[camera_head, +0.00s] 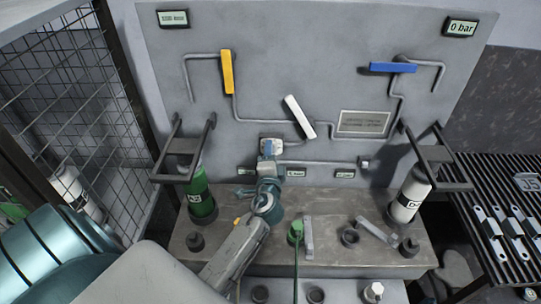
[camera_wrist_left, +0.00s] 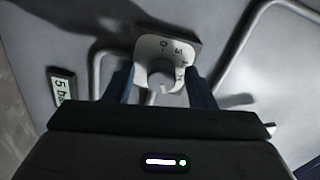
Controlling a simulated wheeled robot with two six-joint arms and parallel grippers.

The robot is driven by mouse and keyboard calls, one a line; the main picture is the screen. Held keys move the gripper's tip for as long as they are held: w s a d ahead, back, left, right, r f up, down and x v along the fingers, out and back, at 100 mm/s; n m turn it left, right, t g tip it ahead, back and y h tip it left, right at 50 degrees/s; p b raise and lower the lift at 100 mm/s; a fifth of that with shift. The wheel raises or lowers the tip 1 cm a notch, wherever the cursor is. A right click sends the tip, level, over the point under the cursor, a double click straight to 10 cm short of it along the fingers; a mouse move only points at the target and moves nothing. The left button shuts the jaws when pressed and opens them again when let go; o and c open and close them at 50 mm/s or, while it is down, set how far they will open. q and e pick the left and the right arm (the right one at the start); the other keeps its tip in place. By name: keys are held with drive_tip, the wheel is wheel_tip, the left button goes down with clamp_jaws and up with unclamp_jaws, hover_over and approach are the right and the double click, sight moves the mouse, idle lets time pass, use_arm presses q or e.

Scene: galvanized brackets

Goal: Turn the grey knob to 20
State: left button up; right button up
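The grey knob (camera_wrist_left: 163,76) sits on a light dial plate (camera_wrist_left: 166,47) with printed numbers, among them 0 and 5, on the grey panel. The knob's setting is too blurred to read. My left gripper (camera_wrist_left: 160,84) faces the knob, with one dark blue finger on each side of it. The fingers are apart, with a gap beside the knob, so the gripper looks open. In the head view my left gripper (camera_head: 270,149) is at the dial plate (camera_head: 265,143) and hides the knob. My right gripper is not in view.
The panel carries a yellow handle (camera_head: 227,72), a white handle (camera_head: 299,117), a blue handle (camera_head: 393,67) and pipes. A green cylinder (camera_head: 202,196) and a white cylinder (camera_head: 408,195) stand at either side. A wire mesh fence (camera_head: 75,110) is at left.

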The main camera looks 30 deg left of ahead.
use_arm(q)
drive_tip(key=b+v, duration=0.3)
drive_tip(key=v, duration=0.7)
drive_tip(key=shift+s+d+b, duration=0.3)
drive_tip(key=shift+b, duration=0.1)
drive_tip(key=shift+f, duration=0.1)
